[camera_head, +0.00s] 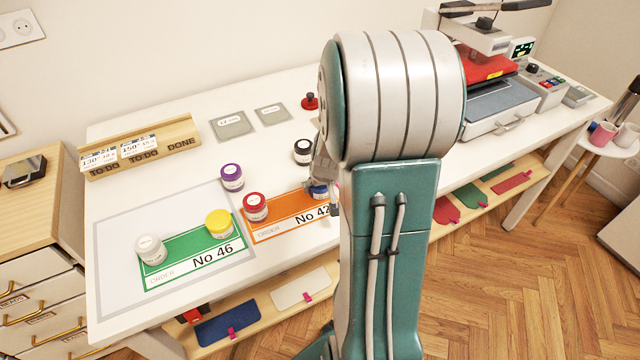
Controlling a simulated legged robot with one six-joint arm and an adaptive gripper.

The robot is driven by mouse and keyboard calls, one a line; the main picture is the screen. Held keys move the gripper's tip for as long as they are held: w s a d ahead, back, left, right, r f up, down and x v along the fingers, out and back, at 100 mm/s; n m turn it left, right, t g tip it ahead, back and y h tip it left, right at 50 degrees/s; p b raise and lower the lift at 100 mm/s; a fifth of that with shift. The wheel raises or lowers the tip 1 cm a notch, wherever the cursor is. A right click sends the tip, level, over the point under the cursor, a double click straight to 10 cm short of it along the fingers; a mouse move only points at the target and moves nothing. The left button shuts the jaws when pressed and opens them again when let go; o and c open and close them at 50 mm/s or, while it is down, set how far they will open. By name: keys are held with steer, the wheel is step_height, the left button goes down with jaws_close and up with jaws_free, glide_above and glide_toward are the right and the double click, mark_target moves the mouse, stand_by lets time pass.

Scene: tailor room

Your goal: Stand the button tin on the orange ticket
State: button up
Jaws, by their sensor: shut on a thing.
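The orange ticket (286,229), marked No 42, lies flat on the white table. My gripper (325,196) is shut on a blue tin (319,190) at the ticket's right end. My gripper and arm hide most of the blue tin and the ticket's right edge. I cannot tell whether the blue tin touches the ticket. Which tin is the button tin cannot be read from the labels.
A green ticket (190,264), No 46, bears a white tin (151,250) and a yellow tin (219,223). A purple tin (232,178) and a black tin (303,151) stand behind. A wooden rack (145,155) and a heat press (497,92) stand farther back.

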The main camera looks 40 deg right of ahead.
steer(key=o, duration=0.9)
steer(key=shift+a, duration=0.1)
steer(key=shift+o, duration=0.7)
steer(key=shift+a, duration=0.2)
steer(key=shift+s+d+r, duration=0.1)
steer(key=shift+d+r, duration=0.05)
steer(key=shift+r, duration=0.35)
steer(key=v, duration=1.1)
steer(key=s+a+r+n, duration=0.2)
steer(key=s+a+r, duration=0.2)
steer(key=a, duration=0.7)
steer(key=s+a+r+n+t+y, duration=0.1)
steer(key=s+a+r, duration=0.3)
steer(key=a, duration=0.7)
steer(key=shift+s+a+r+n+t+y, duration=0.2)
steer(key=shift+s+n+t+y, duration=0.1)
steer(key=shift+s+n, duration=0.7)
steer(key=shift+s+a, duration=0.1)
